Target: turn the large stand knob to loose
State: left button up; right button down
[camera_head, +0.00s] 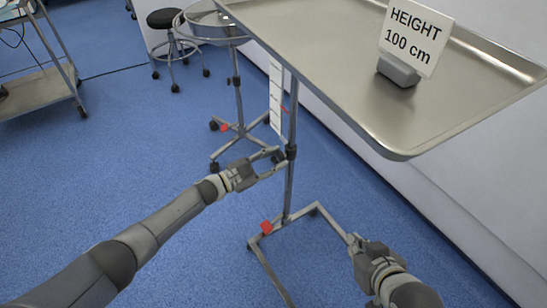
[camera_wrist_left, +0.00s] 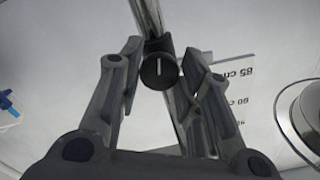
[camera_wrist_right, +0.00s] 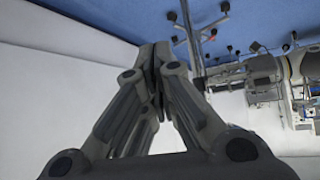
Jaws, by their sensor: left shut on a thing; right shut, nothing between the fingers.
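The large stand knob (camera_wrist_left: 159,72) is round and black with a white line that runs nearly upright in the left wrist view. It sits on the metal pole of the stand (camera_head: 288,190); in the head view it is a small dark piece (camera_head: 291,151). My left gripper (camera_head: 281,156) is at the pole, with its fingers on both sides of the knob and shut on it. The exact contact is hard to see. My right gripper (camera_head: 354,240) is low at the right, apart from the stand's pole, with its fingertips (camera_wrist_right: 157,58) together and empty.
A steel tray (camera_head: 300,50) tops the stand and holds a sign (camera_head: 415,38) reading "HEIGHT 100 cm". A height scale (camera_head: 276,97) hangs beside the pole. The stand's base (camera_head: 318,209) is on the blue floor. A basin stand and stool (camera_head: 166,19) are behind.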

pick_arm(q)
jog(key=shift+n, duration=1.5)
pick_arm(e)
jog(key=shift+s+d+f+g, duration=0.2)
jog(key=shift+s+f+g, duration=0.2)
jog(key=shift+s, duration=0.2)
jog(key=shift+s+d+f+g, duration=0.2)
jog(key=shift+s+f+g, duration=0.15)
jog(key=shift+s, duration=0.2)
pick_arm(q)
jog(key=o, duration=1)
jog(key=v, duration=1.2)
